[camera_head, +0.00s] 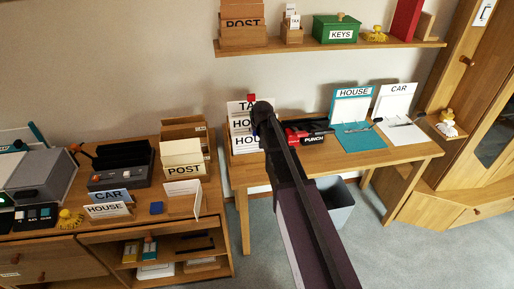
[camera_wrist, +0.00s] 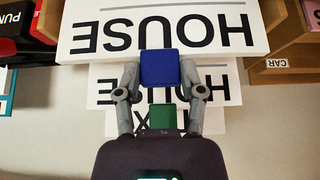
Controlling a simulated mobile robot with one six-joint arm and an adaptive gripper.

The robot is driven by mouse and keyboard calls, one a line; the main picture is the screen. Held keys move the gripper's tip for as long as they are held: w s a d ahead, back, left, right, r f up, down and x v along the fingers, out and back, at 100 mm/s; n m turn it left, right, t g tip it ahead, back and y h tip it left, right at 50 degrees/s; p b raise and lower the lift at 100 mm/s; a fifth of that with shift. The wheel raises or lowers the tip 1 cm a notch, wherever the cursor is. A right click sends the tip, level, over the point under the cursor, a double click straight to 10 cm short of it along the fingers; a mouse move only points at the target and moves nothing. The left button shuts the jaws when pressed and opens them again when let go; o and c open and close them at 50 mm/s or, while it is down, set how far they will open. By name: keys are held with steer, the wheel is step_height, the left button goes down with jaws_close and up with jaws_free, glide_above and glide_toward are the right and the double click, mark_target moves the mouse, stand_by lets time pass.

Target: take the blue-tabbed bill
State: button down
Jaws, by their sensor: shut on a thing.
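White bills stand one behind another in a stepped stack on the wooden table in the head view, reading TAX, HOUSE and HOUSE from back to front. In the wrist view they show upside down. The blue-tabbed bill (camera_wrist: 105,14) is the large nearest HOUSE card; its blue tab (camera_wrist: 158,67) sits between the fingertips. My gripper (camera_wrist: 160,75) is shut on that tab. A green tab (camera_wrist: 163,116) stands just behind it, on the middle HOUSE bill (camera_wrist: 214,94). A red tab (camera_head: 251,97) tops the TAX bill. My arm hides part of the stack in the head view.
A red and black punch (camera_head: 309,134) stands right of the stack. HOUSE (camera_head: 352,107) and CAR (camera_head: 396,104) boards stand further right. A POST box (camera_head: 183,158) is on the left cabinet. A wall shelf (camera_head: 335,46) hangs above. A grey bin (camera_head: 338,205) stands below.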

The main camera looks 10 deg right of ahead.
steer(key=shift+r+p, duration=1.6)
steer(key=shift+p, duration=0.05)
stand_by(0.5)
